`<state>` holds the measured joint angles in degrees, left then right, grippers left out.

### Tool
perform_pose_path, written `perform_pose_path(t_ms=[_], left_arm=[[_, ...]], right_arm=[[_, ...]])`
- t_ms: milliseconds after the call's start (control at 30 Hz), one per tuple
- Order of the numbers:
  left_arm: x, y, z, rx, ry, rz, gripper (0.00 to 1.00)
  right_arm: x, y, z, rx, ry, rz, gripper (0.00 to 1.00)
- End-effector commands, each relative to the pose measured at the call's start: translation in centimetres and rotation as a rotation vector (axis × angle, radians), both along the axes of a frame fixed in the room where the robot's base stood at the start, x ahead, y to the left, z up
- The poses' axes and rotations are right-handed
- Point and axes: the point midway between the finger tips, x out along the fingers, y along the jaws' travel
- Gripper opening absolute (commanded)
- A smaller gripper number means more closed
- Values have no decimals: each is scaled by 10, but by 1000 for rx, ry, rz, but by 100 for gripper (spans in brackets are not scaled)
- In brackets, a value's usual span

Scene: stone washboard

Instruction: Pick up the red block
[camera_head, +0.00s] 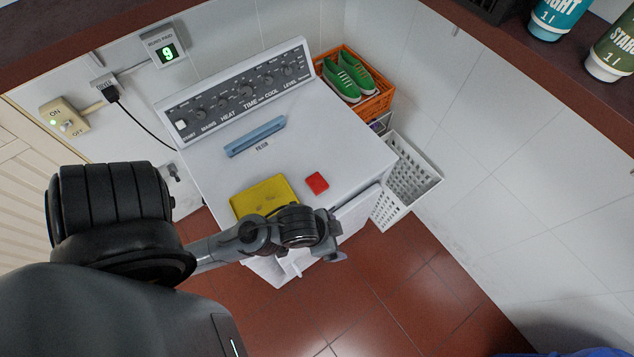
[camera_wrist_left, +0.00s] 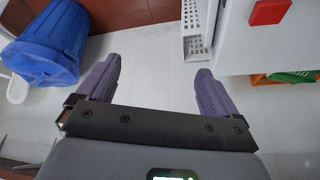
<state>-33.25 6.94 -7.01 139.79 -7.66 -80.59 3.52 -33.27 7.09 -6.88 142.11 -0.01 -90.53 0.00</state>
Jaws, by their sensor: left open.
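The red block (camera_head: 317,183) lies on the white top of the dryer (camera_head: 350,145), to the right of a yellow sponge-like block (camera_head: 258,199). It also shows at the top right of the left wrist view (camera_wrist_left: 269,11), near the edge of the white top. My left gripper (camera_head: 337,256) is at the dryer's front, nearer the camera than the block and apart from it. In the left wrist view its two purple fingers (camera_wrist_left: 155,75) are spread with nothing between them. My right gripper is out of view.
A blue filter handle (camera_head: 255,136) and a raised knob panel (camera_head: 240,92) stand behind the block. An orange crate with green shoes (camera_head: 350,76) and a white basket (camera_head: 412,172) are right of the dryer. A blue bin (camera_wrist_left: 50,45) shows in the wrist view.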

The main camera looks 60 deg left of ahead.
Motion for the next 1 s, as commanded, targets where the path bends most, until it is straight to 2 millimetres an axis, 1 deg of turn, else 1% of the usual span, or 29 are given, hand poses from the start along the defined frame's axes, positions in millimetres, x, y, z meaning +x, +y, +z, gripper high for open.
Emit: perform_pose_path(t_ms=[33, 67, 100, 167, 200, 267, 300, 333, 367, 400, 467, 500, 567, 600, 667, 700, 800, 833, 900, 1000], left_arm=[[1, -15, -18, -4, -14, -75, 94], [1, -25, -29, -5, -22, -136, 94], [-1, -40, -47, -8, -35, -231, 94], [-3, -61, -75, -14, -54, -399, 94], [-7, -71, -95, -21, -59, -521, 94], [-16, -78, -126, -34, -46, -708, 94], [-24, -72, -147, -41, -20, -828, 94], [-30, -63, -162, -45, 7, -913, 94], [-34, -48, -175, -45, 43, -991, 94], [-37, -23, -188, -43, 96, -1073, 94], [-38, 24, -200, -29, 185, -1161, 94], [-34, 58, -203, -12, 243, -1198, 94], [-24, 108, -199, 28, 316, -1225, 94], [-15, 139, -193, 62, 355, -1230, 94], [2, 181, -181, 123, 396, -1222, 94], [15, 202, -172, 163, 408, -1210, 94], [48, 236, -147, 246, 395, -1180, 94], [55, 242, -140, 265, 388, -1175, 94], [69, 251, -129, 293, 372, -1165, 94], [80, 253, -126, 309, 356, -1158, 94]], right_arm=[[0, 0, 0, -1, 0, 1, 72], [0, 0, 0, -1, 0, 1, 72], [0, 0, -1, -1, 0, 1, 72], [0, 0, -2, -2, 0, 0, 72], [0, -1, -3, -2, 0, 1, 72], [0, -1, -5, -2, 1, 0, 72], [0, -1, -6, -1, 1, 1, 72], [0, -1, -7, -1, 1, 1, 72], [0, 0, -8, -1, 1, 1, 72], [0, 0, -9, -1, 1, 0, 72], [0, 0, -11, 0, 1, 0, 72], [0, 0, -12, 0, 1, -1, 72], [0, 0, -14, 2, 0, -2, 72], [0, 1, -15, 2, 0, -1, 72], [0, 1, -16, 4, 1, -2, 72], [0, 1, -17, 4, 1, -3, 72], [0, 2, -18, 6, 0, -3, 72], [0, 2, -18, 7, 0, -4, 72], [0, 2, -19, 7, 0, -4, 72], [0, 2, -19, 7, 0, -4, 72]])
